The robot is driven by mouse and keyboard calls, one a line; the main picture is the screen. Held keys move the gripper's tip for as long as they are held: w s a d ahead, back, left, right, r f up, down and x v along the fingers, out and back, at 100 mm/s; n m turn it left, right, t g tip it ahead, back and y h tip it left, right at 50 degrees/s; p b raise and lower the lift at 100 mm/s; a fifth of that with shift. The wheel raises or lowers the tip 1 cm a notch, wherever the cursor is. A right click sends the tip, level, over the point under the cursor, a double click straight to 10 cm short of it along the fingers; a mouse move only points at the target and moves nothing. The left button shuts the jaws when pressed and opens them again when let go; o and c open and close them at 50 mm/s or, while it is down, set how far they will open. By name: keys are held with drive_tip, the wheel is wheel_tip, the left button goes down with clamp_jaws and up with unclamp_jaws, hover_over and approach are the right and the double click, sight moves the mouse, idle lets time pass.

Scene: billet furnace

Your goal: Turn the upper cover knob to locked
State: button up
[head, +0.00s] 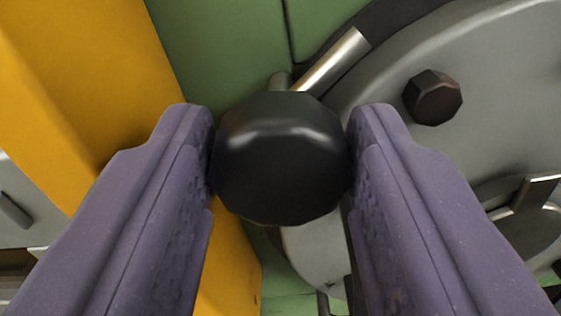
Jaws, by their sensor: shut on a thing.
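A black, faceted round knob (281,160) fills the middle of the head view. My gripper (281,150) has its two purple fingers on either side of the knob, touching it left and right, and is shut on it. Behind the knob, a short metal rod (333,62) runs up and right to a dark sleeve. A round grey cover (480,110) lies behind and to the right. The knob hides part of the rod and the cover's left edge. I see no lock marking.
A dark hex bolt (433,97) stands out from the cover close to my right finger. A yellow beam (90,70) runs along the left, behind my left finger. Green panels (215,45) lie behind the knob. A metal fitting (520,200) sits at the right edge.

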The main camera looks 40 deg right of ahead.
drive_tip(key=m+b, duration=0.3)
drive_tip(key=b, duration=0.1)
drive_tip(key=shift+s+f+m+b, duration=0.1)
drive_tip(key=shift+f+m+b, duration=0.2)
drive_tip(key=shift+m, duration=0.1)
drive_tip(key=m+b, duration=0.4)
drive_tip(key=b, duration=0.2)
drive_tip(key=shift+d+m, duration=0.1)
drive_tip(key=shift+m, duration=0.2)
drive_tip(key=m+b, duration=0.3)
drive_tip(key=b, duration=0.1)
drive_tip(key=shift+f, duration=0.1)
drive_tip(key=shift+m+b, duration=1.9)
drive_tip(key=shift+m, duration=0.2)
drive_tip(key=o, duration=1)
drive_tip(key=shift+r, duration=0.2)
drive_tip(key=shift+o, duration=0.2)
drive_tip(key=shift+s, duration=0.1)
